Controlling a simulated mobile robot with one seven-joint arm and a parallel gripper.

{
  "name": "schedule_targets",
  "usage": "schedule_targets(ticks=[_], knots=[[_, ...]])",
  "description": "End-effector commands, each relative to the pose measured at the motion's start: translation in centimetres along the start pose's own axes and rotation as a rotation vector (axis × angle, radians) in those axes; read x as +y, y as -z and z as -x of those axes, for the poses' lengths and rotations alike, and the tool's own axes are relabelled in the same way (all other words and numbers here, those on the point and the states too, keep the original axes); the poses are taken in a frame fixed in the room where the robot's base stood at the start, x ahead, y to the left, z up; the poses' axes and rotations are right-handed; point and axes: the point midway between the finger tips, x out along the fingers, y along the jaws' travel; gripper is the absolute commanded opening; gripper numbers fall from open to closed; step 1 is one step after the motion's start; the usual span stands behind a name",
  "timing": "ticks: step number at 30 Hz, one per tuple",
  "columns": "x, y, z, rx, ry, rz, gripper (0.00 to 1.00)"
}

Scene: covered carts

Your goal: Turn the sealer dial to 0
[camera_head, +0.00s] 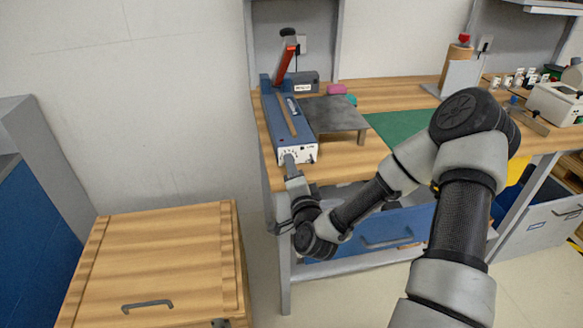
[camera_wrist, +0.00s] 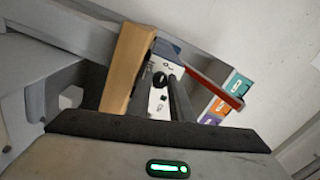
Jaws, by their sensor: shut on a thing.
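The sealer (camera_head: 285,115) is a long blue machine with a white front panel, standing on the left end of the wooden workbench. Its arm with an orange-red handle (camera_head: 286,60) is raised. My gripper (camera_head: 289,160) reaches up to the front panel and covers the dial there; scale marks show around the fingertips. In the wrist view, the black dial (camera_wrist: 160,79) shows at the fingertips of my gripper (camera_wrist: 164,84), against the white panel. The fingers are shut on the dial. The number it points to is too small to read.
The workbench (camera_head: 385,95) edge lies close to my gripper. A grey metal plate (camera_head: 335,113) stands right of the sealer, with a green mat (camera_head: 398,130) beyond it. A wooden-lidded cart (camera_head: 160,255) stands at lower left. A blue drawer (camera_head: 375,230) is under the bench.

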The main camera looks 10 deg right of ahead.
Motion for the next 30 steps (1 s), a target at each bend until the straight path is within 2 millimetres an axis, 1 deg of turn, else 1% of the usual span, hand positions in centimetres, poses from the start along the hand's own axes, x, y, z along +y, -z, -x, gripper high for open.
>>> schedule_targets(ticks=[1, 2, 3, 5, 16, 20, 23, 26, 30], knots=[[0.02, 0.06, 0.01, 0.001, 0.000, 0.001, 0.00], [0.02, 0.06, 0.01, 0.001, 0.000, 0.001, 0.21], [0.02, 0.05, 0.01, 0.001, 0.000, 0.001, 0.28], [0.02, 0.05, 0.01, 0.001, 0.000, 0.001, 0.38], [0.28, 0.01, 0.06, -0.001, -0.007, -0.005, 0.38], [0.30, 0.06, 0.09, 0.000, -0.010, -0.070, 0.38], [0.33, 0.01, 0.14, -0.001, -0.013, -0.191, 0.38], [0.32, -0.01, 0.16, 0.001, -0.013, -0.367, 0.38], [0.36, -0.09, 0.15, 0.000, -0.010, -0.660, 0.38]])
